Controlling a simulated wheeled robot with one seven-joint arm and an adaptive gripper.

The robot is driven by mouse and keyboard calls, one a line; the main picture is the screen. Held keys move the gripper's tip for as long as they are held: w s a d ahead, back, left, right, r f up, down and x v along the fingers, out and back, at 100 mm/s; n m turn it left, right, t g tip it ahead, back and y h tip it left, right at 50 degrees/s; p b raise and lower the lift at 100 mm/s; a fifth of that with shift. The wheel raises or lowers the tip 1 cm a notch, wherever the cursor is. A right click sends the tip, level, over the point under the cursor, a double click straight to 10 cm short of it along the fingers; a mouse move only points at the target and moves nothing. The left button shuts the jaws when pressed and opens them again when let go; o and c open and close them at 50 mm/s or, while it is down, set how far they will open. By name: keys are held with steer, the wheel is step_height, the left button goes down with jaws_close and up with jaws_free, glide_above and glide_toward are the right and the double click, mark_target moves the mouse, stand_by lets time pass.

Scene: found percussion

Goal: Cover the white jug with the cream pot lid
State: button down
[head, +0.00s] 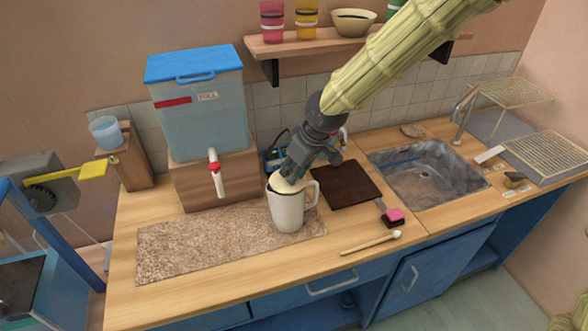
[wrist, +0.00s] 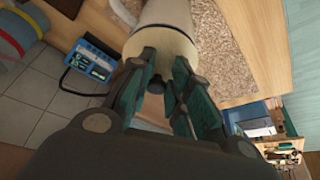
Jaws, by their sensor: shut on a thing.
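The white jug (head: 288,212) stands upright on the speckled mat, with its handle to the right. The cream pot lid (head: 286,186) is at the jug's mouth, under my gripper (head: 292,172). It looks tilted, and some dark opening shows at the left of the rim. My gripper comes down from the upper right and is shut on the lid. In the wrist view my gripper (wrist: 160,72) has its fingers at the cream lid (wrist: 163,44), with the pale jug (wrist: 166,12) just beyond. Whether the lid rests fully on the rim cannot be told.
The speckled mat (head: 170,250) lies under the jug. A water dispenser (head: 205,120) on a wooden block stands behind left. A small blue device (head: 272,160) is behind the jug. A dark board (head: 346,186), a pink-topped sponge (head: 394,215), a wooden stick (head: 370,243) and the sink (head: 425,172) lie right.

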steer(key=shift+f, duration=0.5)
stand_by(0.4)
steer(key=c, duration=1.2)
jaws_free()
steer(key=shift+c, duration=0.2)
steer(key=v, duration=1.2)
steer(key=shift+d+f, duration=0.1)
